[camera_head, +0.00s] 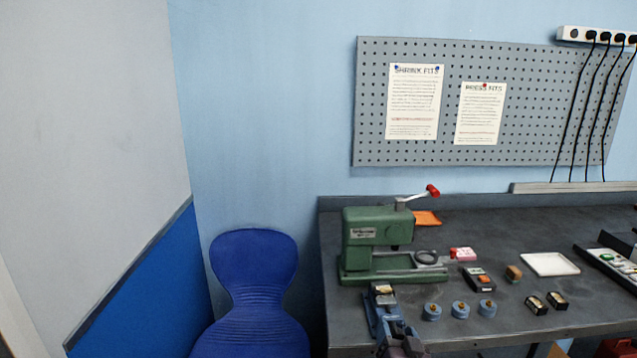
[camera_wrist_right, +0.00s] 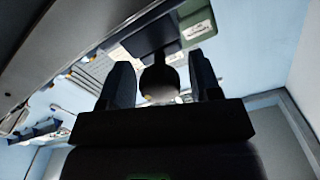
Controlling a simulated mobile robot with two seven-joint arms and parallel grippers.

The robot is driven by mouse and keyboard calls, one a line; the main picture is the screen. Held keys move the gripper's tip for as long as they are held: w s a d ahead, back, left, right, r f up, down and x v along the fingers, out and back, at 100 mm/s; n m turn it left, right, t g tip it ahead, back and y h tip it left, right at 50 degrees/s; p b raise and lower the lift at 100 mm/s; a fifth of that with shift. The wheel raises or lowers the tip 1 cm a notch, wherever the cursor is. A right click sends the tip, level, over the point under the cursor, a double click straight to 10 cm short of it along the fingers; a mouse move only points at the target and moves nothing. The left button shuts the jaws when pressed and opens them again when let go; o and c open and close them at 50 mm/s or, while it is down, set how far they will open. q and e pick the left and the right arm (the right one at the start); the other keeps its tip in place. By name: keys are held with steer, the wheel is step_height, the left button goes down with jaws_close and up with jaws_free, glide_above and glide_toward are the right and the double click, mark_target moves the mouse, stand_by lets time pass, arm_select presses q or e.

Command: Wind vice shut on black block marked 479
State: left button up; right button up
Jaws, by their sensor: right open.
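A blue vice (camera_head: 371,313) stands at the front left edge of the bench. A small dark block with a pale top (camera_head: 383,289) shows at the vice's upper end; no number on it can be read. My right gripper (camera_head: 398,338) is at the front of the vice, over the bench edge. In the wrist view my right gripper (camera_wrist_right: 160,76) is open, its two dark fingers on either side of a dark rounded knob (camera_wrist_right: 158,78). Whether the fingers touch the knob I cannot tell. My left gripper is not in view.
A green press (camera_head: 362,254) with a red-knobbed lever stands behind the vice. Several blue round pieces (camera_head: 459,309), black blocks (camera_head: 536,304) and a white tray (camera_head: 550,264) lie to the right on the dark bench (camera_head: 455,337). A blue chair (camera_head: 254,270) stands left of the bench.

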steer(key=c, duration=1)
steer(key=shift+m, duration=0.6)
steer(key=shift+m+p, duration=0.55)
steer(key=shift+m, duration=0.35)
steer(key=o, duration=1)
